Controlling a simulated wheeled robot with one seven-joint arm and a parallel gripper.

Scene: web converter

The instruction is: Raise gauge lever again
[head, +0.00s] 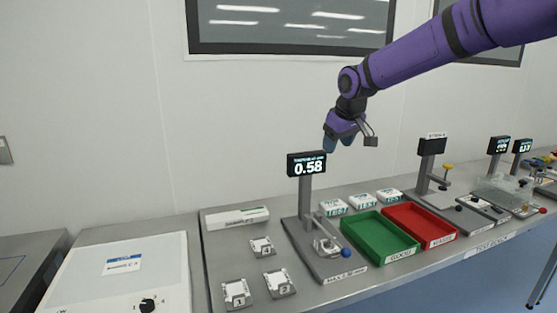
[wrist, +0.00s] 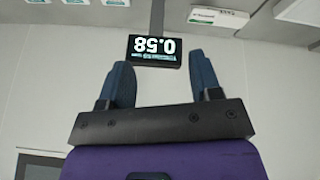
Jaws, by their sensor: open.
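The gauge (head: 318,228) stands on the bench, with a grey base, an upright post and a display (head: 307,164) on top that reads 0.58. Its lever ends in a blue ball (head: 346,253) at the front right of the base, low down. A small clear and metal piece sits at the gauge's middle, its details too small to tell. My gripper (head: 330,143) is in the air above and right of the display, apart from the lever. In the wrist view my gripper (wrist: 161,75) is open and empty, and the display (wrist: 154,50) shows upside down beyond the fingers. The lever is not visible there.
A green tray (head: 380,257) and a red tray (head: 447,240) lie right of the gauge, with several white boxes behind. Several numbered fixtures (head: 262,246) lie to its left. Another stand (head: 431,147) with a yellow knob is farther right.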

